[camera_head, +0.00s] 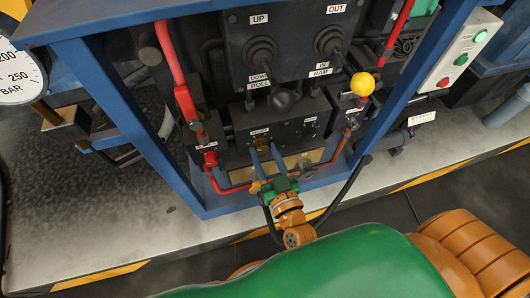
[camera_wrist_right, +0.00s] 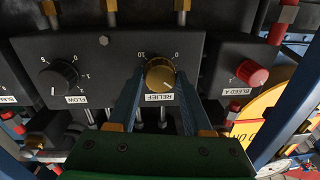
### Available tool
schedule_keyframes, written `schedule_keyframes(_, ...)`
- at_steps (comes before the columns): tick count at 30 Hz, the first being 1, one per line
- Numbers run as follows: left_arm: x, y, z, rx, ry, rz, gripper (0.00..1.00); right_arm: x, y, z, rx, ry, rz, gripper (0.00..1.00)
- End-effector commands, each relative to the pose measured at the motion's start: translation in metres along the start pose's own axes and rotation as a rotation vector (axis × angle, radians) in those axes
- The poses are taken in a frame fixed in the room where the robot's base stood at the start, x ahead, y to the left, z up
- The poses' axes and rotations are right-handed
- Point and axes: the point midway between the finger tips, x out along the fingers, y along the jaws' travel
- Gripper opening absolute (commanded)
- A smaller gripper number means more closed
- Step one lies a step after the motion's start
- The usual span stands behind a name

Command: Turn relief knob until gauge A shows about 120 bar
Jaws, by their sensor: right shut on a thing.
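The relief knob (camera_wrist_right: 160,76) is a round brass knob on a dark panel, with a "RELIEF" label and a 0 to 10 scale beside it. My right gripper (camera_wrist_right: 158,82) is shut on it, with one blue finger on each side. In the head view the right gripper (camera_head: 264,150) reaches up to the low front panel, and its fingers and wrist partly hide the knob. A white gauge (camera_head: 18,75) is cut off at the upper left; 200, 250 and BAR show, but its letter and needle do not. My left gripper is not in view.
A black flow knob (camera_wrist_right: 58,78) and a red bleed A knob (camera_wrist_right: 252,73) flank the relief knob. Two black levers (camera_head: 261,50) stand above on the upper panel.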

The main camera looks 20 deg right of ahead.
Motion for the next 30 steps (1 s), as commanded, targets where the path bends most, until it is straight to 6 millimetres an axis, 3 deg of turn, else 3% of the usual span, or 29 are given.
schedule_keyframes(30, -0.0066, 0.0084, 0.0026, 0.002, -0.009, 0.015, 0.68, 0.0, -0.0016, 0.0018, 0.833, 0.05, -0.003, 0.0)
